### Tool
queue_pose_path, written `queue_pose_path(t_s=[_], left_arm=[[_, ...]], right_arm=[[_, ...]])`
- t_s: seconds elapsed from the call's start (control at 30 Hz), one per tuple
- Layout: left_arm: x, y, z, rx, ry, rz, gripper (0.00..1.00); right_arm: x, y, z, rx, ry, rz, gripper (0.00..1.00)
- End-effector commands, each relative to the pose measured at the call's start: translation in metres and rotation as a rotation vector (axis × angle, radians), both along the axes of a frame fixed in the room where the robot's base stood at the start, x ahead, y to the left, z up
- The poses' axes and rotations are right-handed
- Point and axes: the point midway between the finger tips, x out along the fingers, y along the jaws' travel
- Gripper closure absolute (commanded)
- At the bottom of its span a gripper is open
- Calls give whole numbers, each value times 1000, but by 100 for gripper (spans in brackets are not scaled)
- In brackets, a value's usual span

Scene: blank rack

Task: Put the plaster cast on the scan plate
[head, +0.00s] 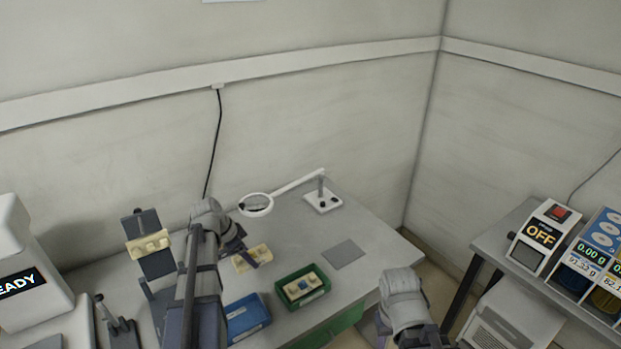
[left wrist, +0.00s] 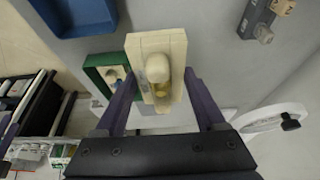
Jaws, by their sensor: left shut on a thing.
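My left gripper (head: 247,252) is shut on a cream plaster cast (head: 254,257), which it holds above the table. In the left wrist view the cast (left wrist: 160,52) sits between the two purple fingers of the gripper (left wrist: 163,90); it is a stepped block with a rounded knob. A flat grey square plate (head: 345,254) lies bare on the table to the right of the cast; I cannot tell for sure that it is the scan plate. A second cream piece (head: 148,244) sits on a dark upright stand (head: 158,265) at the left. My right gripper is out of view.
A green tray (head: 281,293) holds a cream and blue piece; a blue tray (head: 262,302) lies beside it. A magnifier lamp (head: 256,204) stands behind. A white machine reading "READY" (head: 22,255) is at the left. A side table carries a box reading "OFF" (head: 540,238).

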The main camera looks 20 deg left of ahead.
Motion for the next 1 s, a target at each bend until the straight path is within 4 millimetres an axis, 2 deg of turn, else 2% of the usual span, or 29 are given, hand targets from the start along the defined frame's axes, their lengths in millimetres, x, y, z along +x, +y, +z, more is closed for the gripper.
queue_pose_path(t_s=[0.47, 0.63, 0.9, 1.0], left_arm=[[2, 4, 0, 0, 0, 0, 100], [2, 4, -17, 0, 0, 0, 100], [2, 4, -57, -1, -1, 0, 100], [2, 4, -62, -1, -1, 0, 100]], right_arm=[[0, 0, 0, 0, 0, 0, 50], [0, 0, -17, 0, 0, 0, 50], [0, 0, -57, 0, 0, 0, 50], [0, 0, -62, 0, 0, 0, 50]])
